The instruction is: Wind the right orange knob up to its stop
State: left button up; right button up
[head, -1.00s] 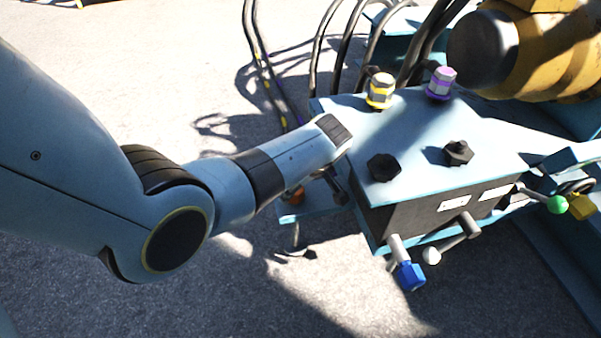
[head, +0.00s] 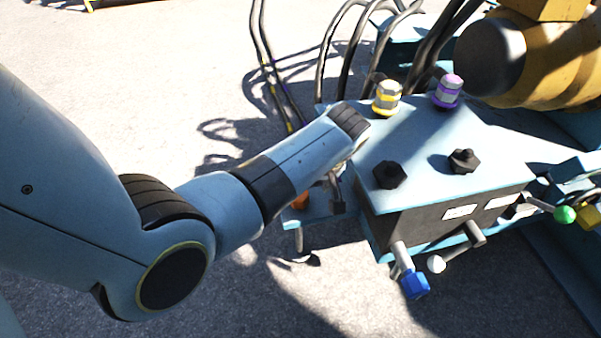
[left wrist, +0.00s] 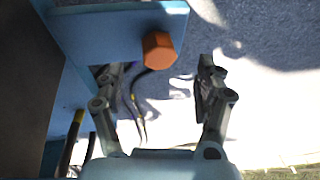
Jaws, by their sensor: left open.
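One orange knob (head: 300,201) shows in the head view, on a blue bracket at the left side of the control box, partly hidden by my left gripper. In the left wrist view it is an orange hexagonal knob (left wrist: 158,50) at the edge of a blue plate. My left gripper (left wrist: 157,82) is open and empty there, its two fingers spread on either side below the knob, apart from it. In the head view the left gripper (head: 337,195) hangs beside the box, mostly hidden by its own wrist. My right gripper is not in view.
The control box (head: 430,150) carries two black knobs, a yellow knob (head: 387,98) and a purple knob (head: 447,92). Levers with blue (head: 414,284), white and green ends stick out in front. Black cables (head: 345,50) rise behind. Open ground lies to the left and front.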

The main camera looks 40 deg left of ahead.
pick_arm(q)
jog(key=m, duration=0.3)
jog(key=m+h+b, duration=0.3)
jog(key=m+h, duration=0.1)
jog(key=m, duration=1.9)
send_near(302, 201)
jog(key=shift+w+a+f+g, duration=0.15)
jog(key=shift+w+a+f, duration=0.05)
jog(key=shift+w+a, duration=0.3)
jog(key=shift+w+a+f+g, duration=0.2)
jog(key=shift+w+a, duration=0.2)
jog(key=shift+a, duration=0.15)
notch_tip(302, 201, down, 8)
jog(key=b, duration=0.5)
jog(key=shift+s+f, duration=0.1)
jog(key=shift+f, duration=0.05)
jog(key=shift+f+b, duration=0.75)
jog(key=shift+f, duration=0.25)
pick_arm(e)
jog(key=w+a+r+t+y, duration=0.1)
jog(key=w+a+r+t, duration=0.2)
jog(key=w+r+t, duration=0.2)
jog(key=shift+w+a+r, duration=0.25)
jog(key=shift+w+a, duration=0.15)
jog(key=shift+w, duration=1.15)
pick_arm(q)
jog(key=c, duration=1.1)
